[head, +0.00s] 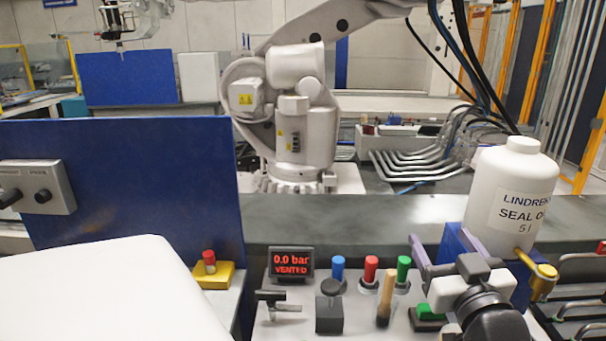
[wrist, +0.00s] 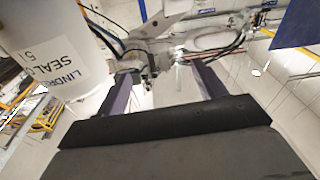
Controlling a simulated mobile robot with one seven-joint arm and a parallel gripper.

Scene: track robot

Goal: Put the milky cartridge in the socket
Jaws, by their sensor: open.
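My gripper (head: 440,240) is at the right of the head view, in front of the white oil bottle. Its two lavender fingers are apart, with nothing seen between them; the wrist view also shows the gripper (wrist: 163,72) open and empty. I cannot pick out a milky cartridge in either view. Blue (head: 338,266), red (head: 370,268) and green (head: 403,267) capped cylinders stand in a row on the light panel left of my gripper. Which fitting is the socket I cannot tell; my wrist hides part of the panel's right side.
The oil bottle (head: 512,195) stands close by my gripper. The panel holds a display (head: 291,263) reading 0.0 bar VENTED, a black T-handle (head: 278,302), a black block (head: 329,314) and a wooden handle (head: 386,298). A blue board (head: 130,185) stands left.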

